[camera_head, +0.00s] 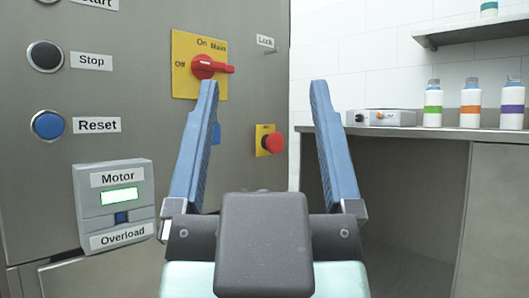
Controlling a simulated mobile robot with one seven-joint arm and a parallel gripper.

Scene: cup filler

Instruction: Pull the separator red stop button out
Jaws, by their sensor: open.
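A red round stop button (274,142) sits on a small yellow plate (261,140) on the grey metal cabinet front, near its right edge. From this view I cannot tell whether it is pressed in or out. My gripper (264,95) is open and empty, with two blue fingers spread apart and pointing forward. In the picture the button shows between the two fingers, ahead of them and apart from both. Nothing covers the button.
The cabinet also bears a red main switch (207,66) on a yellow plate, a Stop button (45,56), a blue Reset button (48,125) and a motor overload box (115,205). At right, a counter (440,133) holds several bottles and a flat device (381,118).

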